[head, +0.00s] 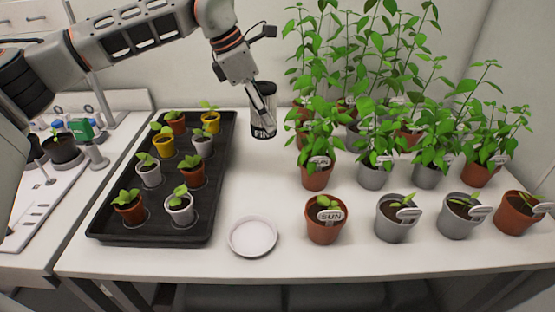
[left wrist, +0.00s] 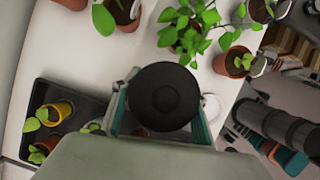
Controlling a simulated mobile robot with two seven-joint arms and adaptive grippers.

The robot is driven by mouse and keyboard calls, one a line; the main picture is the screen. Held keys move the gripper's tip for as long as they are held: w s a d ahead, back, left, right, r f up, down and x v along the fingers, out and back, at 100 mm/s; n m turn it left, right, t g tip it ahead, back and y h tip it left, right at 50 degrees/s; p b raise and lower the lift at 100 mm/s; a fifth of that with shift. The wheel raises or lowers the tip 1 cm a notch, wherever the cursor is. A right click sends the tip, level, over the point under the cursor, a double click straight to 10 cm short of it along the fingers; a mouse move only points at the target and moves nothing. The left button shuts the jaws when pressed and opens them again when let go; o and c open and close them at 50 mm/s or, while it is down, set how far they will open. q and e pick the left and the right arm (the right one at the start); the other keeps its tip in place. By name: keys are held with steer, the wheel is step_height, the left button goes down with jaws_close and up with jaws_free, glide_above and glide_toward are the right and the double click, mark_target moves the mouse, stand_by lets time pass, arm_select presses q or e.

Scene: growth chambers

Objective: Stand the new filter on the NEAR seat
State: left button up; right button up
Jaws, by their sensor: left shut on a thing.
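No filter seat can be made out in either view. My right gripper is not in view.
A black tray (head: 150,237) with several small potted seedlings stands at left. A white round saucer (head: 253,238) lies near the table's front edge. Several potted plants, with a front pot labelled "SUN" (head: 326,229), fill the right.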

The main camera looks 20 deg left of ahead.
arm_select(q)
step_height(320, 180, down, 14)
steer(key=shift+w+f+b, duration=0.1)
steer(key=shift+f+b, duration=0.1)
steer(key=shift+b, duration=0.3)
steer(key=o, duration=0.8)
steer(key=shift+f, duration=0.15)
steer(key=o, duration=0.4)
